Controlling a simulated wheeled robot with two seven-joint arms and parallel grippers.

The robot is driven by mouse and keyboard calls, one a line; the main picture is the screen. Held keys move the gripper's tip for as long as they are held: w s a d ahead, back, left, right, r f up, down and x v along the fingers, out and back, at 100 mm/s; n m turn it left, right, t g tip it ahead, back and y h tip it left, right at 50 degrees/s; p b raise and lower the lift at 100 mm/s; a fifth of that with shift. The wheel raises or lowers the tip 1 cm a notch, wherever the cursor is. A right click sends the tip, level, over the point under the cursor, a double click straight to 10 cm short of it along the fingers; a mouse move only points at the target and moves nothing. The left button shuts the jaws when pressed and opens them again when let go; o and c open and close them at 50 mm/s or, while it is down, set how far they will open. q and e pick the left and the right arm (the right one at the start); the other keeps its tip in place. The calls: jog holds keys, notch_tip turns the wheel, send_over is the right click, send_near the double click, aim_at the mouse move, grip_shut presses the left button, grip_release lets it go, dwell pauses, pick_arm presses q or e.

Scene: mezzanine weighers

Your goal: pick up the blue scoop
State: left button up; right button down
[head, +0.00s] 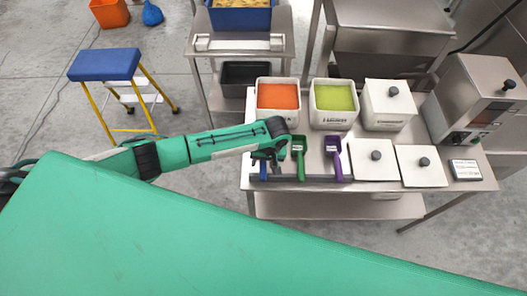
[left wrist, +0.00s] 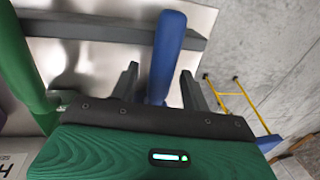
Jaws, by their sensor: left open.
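The blue scoop (head: 263,171) is at the left end of the steel table, mostly hidden under my left gripper (head: 267,157) in the head view. In the left wrist view its blue handle (left wrist: 168,45) runs between the two fingers of the left gripper (left wrist: 159,80). The fingers stand apart with a gap on each side of the handle. I cannot tell whether they are down at the handle's height. The scoop's bowl is hidden. My right gripper is in neither view.
A green scoop (head: 299,156) lies close to the right of the blue one, with a purple scoop (head: 333,156) beyond. Behind are tubs of orange (head: 278,118) and green (head: 333,122) contents. White lidded boxes (head: 373,173) stand to the right. A blue-topped step stool (head: 104,65) stands left.

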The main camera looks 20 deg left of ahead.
pick_arm(q)
jog(key=shift+f, duration=0.25)
jog(key=c, duration=0.9)
grip_shut()
jog(key=shift+r, duration=0.2)
